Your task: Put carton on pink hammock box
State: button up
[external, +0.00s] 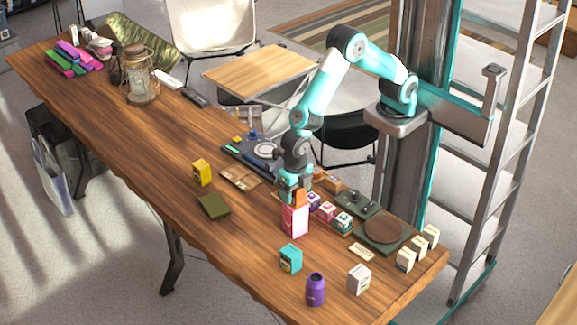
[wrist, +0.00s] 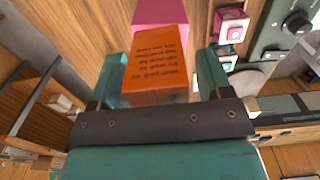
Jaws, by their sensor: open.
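The orange carton (external: 300,197) sits on top of the pink hammock box (external: 294,220), and it looks upright. My gripper (external: 296,186) is right above and around the carton, pointing down. In the wrist view, the carton (wrist: 156,62) with dark printing lies between the two open fingers of my gripper (wrist: 160,76). The left finger is close to the carton, and a small gap shows on the right. Part of the pink box (wrist: 160,12) shows beyond the carton. The contact between carton and box is partly hidden.
Small boxes (external: 327,210) stand close right of the pink box. A teal box (external: 291,258), purple bottle (external: 316,289) and white box (external: 359,279) stand in front. A green box (external: 214,207) and yellow box (external: 202,172) are at left. The table's left middle is clear.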

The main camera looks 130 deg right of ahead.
notch_tip(320, 180, up, 11)
jog(key=shift+f+b, duration=0.1)
jog(key=shift+b, duration=0.9)
jog(key=s+a+r+m+y, duration=0.1)
jog(key=s+a+r+m, duration=0.2)
jog(key=s, duration=0.6)
jog(key=s+a+r+m+y, duration=0.1)
jog(key=s+a+m, duration=0.3)
jog(key=s+a, duration=0.4)
jog(key=s+a+r+m+y, duration=0.2)
jog(key=s+a+r+m, duration=0.2)
jog(key=s, duration=0.7)
jog(key=shift+s+a+r, duration=0.3)
jog(key=shift+a, duration=0.55)
